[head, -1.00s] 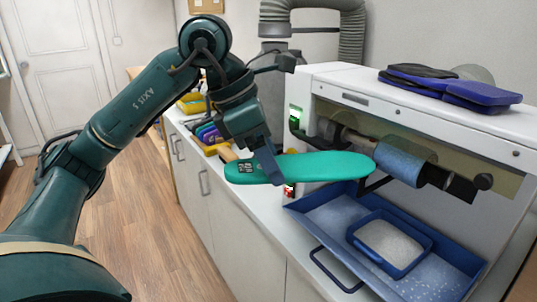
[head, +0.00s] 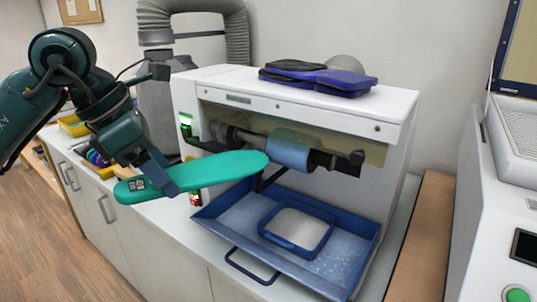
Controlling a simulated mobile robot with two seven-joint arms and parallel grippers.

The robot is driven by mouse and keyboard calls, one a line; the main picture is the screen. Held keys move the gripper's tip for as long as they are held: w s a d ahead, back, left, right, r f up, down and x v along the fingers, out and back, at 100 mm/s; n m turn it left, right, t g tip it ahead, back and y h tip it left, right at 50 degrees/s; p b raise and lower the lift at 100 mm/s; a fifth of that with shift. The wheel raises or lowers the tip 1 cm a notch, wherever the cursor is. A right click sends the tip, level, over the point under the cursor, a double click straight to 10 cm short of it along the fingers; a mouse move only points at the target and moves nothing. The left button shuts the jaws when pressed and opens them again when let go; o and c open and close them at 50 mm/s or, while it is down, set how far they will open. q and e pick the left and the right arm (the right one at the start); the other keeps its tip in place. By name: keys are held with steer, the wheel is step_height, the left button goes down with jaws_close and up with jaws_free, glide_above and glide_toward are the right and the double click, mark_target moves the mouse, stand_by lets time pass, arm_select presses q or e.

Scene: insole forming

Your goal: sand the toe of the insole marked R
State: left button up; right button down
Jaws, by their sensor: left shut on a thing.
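A green insole (head: 215,172) is held by my left gripper (head: 166,180), which is shut on it near its left end. The insole's right end is close to the blue sanding drum (head: 289,149) of the white sanding machine (head: 300,107). I cannot tell whether the two touch. My right gripper is not in view.
A blue tray (head: 226,212) with dust and a smaller blue bin (head: 267,234) lies below the drum. Blue and black items (head: 318,77) lie on top of the machine. Another white machine (head: 470,215) stands at the right. Yellow and coloured bins (head: 74,125) stand behind my arm.

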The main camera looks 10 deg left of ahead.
arm_select(q)
steer(key=shift+w+d, duration=0.25)
steer(key=shift+w, duration=0.2)
stand_by(0.7)
steer(key=shift+c, duration=1.3)
steer(key=shift+w+a, duration=0.1)
steer(key=shift+a, duration=0.1)
steer(key=shift+d+p, duration=0.3)
steer(key=shift+d, duration=0.05)
stand_by(1.4)
